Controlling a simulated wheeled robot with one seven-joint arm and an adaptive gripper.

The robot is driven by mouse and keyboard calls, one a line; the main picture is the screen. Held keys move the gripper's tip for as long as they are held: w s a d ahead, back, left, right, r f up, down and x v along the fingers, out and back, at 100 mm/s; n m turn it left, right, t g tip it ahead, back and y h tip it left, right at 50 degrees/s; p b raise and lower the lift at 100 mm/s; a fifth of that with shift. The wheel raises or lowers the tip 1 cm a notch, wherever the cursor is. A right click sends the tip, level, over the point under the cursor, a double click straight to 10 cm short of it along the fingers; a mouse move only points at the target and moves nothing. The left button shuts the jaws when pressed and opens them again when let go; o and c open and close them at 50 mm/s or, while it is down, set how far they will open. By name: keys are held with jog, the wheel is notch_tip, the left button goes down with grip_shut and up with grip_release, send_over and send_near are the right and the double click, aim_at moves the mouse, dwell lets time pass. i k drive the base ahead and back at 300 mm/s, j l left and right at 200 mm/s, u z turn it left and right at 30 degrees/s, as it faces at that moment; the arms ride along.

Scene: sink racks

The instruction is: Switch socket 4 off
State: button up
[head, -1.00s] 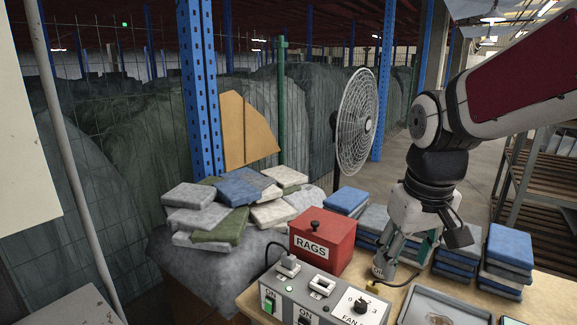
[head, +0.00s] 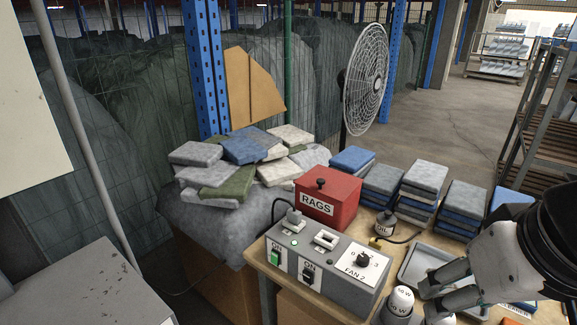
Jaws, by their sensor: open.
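A grey control box (head: 345,290) stands at the near left end of the table. Its front has a green switch (head: 276,257) marked ON at the left and a black switch (head: 308,274) marked ON beside it. A FAN 2 dial (head: 362,260) is at the right. On top, a plug (head: 294,218) sits in the left socket, with a lit green lamp (head: 294,243) near it. The right socket (head: 326,240) looks empty. I cannot read any socket numbers. My gripper (head: 428,296) is open at the lower right, its fingers pointing left, apart from the box.
A red RAGS box (head: 328,198) stands behind the control box. Folded cloth stacks (head: 424,177) line the back. A fan (head: 367,80) stands behind.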

aim_at(275, 255)
jog(key=u, duration=0.55)
jog(key=k+l+u, duration=0.1)
jog(key=l, duration=0.2)
jog(key=k+l+u, duration=0.15)
jog(key=k+l, duration=0.1)
jog(key=l, duration=0.1)
